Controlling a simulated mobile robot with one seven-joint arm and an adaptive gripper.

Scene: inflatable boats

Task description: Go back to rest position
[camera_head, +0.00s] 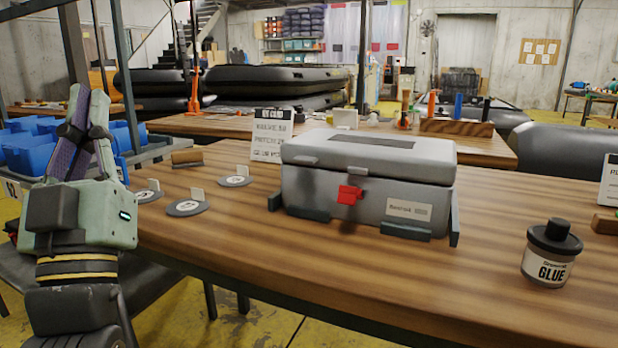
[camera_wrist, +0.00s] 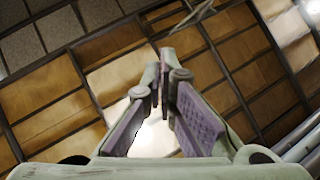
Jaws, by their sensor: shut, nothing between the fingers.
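My gripper (camera_head: 77,97) stands upright at the left of the head view, beside the near left part of the wooden table. Its fingers point up and meet at the tips, with nothing between them. In the wrist view my gripper (camera_wrist: 162,62) shows its two purple-padded fingers coming together against the ceiling panels. It touches nothing on the table.
The wooden table (camera_head: 310,271) holds a closed grey case (camera_head: 330,190) with a red latch, a glue jar (camera_head: 551,254) and several grey discs with white tags. Blue bins (camera_head: 30,155) stand behind my arm. A dark chair seat (camera_head: 180,275) is below the table edge.

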